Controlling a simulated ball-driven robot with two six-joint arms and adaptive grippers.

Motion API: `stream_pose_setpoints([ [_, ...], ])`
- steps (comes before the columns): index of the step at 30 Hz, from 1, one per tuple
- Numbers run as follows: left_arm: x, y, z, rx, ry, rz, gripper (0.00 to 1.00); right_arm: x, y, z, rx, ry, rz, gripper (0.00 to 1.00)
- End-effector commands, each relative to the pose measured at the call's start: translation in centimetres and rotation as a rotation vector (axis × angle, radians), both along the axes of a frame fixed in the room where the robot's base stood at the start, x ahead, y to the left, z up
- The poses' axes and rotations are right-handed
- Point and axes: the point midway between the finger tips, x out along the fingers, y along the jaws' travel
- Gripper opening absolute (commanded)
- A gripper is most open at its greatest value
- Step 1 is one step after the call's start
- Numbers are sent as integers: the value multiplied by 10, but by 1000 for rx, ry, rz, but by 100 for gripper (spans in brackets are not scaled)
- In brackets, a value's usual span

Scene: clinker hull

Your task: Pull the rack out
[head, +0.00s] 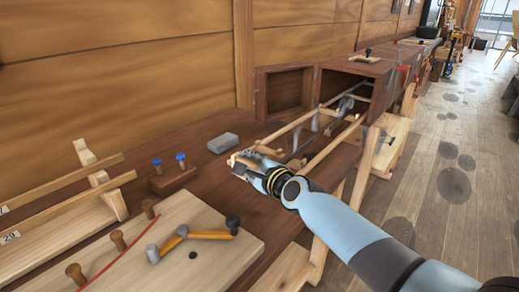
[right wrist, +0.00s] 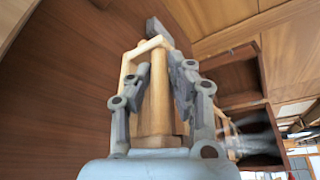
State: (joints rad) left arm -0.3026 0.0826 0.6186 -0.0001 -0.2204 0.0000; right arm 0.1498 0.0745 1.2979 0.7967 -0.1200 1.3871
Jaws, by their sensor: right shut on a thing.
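The rack (head: 335,141) is a light wooden frame with two long rails. It reaches out from an open dark wooden compartment (head: 346,80) on the bench, its far end inside. Several grey pieces sit between its rails. My right gripper (head: 247,160) is at the rack's near end in the head view. In the right wrist view, the gripper's two fingers (right wrist: 158,98) stand on either side of a pale wooden handle (right wrist: 157,112), shut on it. The gripper and arm hide part of the rack's near end. My left gripper is not in view.
A grey block (head: 222,143) and a small stand with two blue-topped pegs (head: 172,176) lie left of the gripper. A pale board (head: 190,250) with an orange-handled tool (head: 195,236) is at the front. Floor at right is open.

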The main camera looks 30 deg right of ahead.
Motion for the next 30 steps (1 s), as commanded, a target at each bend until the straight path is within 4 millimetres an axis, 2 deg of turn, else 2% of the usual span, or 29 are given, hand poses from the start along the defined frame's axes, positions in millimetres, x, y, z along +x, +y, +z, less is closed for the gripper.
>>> stream_pose_setpoints([
  [3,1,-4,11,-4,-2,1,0,-9,21,1,4,3,1,0],
  [9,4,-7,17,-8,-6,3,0,-17,40,0,3,2,0,0],
  [24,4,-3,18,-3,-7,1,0,-19,46,-1,1,2,1,0],
  [25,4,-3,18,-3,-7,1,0,-19,46,-1,1,2,1,21],
  [29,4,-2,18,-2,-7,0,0,-19,46,-1,1,1,0,38],
  [30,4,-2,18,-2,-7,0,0,-19,46,-1,0,1,1,40],
])
